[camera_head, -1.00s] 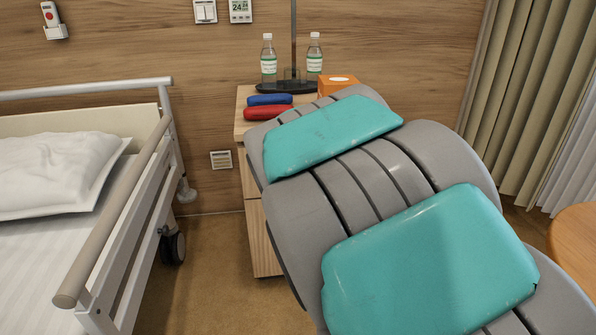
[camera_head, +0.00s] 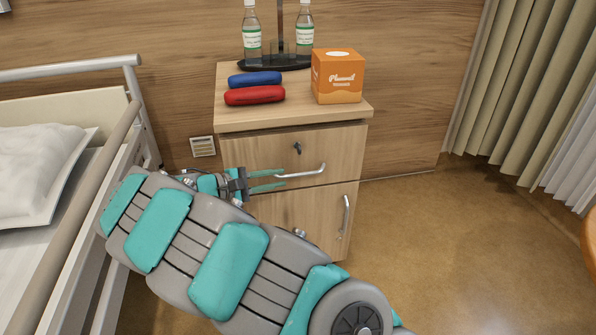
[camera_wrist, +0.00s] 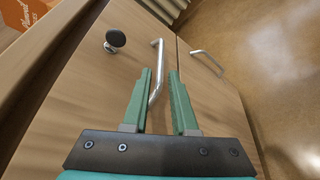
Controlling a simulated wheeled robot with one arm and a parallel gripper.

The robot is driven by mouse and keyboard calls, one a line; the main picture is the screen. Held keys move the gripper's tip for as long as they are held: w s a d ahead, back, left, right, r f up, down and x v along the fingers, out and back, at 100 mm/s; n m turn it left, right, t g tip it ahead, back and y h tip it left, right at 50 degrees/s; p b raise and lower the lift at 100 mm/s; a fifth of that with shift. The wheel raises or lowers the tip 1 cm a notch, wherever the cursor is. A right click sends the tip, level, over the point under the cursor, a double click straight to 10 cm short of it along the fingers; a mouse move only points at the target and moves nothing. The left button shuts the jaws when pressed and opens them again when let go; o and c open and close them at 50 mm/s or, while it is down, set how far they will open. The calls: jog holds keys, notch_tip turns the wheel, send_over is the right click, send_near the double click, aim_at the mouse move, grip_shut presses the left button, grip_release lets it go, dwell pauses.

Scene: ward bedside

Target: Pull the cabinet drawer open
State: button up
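The bedside cabinet (camera_head: 226,116) is light wood, with a drawer (camera_head: 335,147) above a door. The drawer front looks shut and carries a dark lock or key (camera_head: 297,148). Its silver bar handle (camera_head: 308,174) also shows in the wrist view (camera_wrist: 158,60). My gripper (camera_head: 284,179) is at the left end of the handle. In the wrist view its two green fingers (camera_wrist: 160,71) are apart, with the lower part of the handle between them, closer to the left finger. Whether a finger touches the handle, I cannot tell.
The cabinet door (camera_head: 320,212) has its own handle (camera_head: 346,214). On top are a red case (camera_head: 254,96), a blue case (camera_head: 255,79), an orange tissue box (camera_head: 338,78) and bottles on a dark tray. The bed rail (camera_head: 70,245) is at left. Floor at right is clear.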

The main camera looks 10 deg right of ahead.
aim_at(295, 176)
jog(key=x, duration=0.7)
jog(key=shift+d, duration=0.3)
jog(key=shift+c, duration=0.2)
grip_shut()
jog(key=shift+f, duration=0.1)
dwell(0.8)
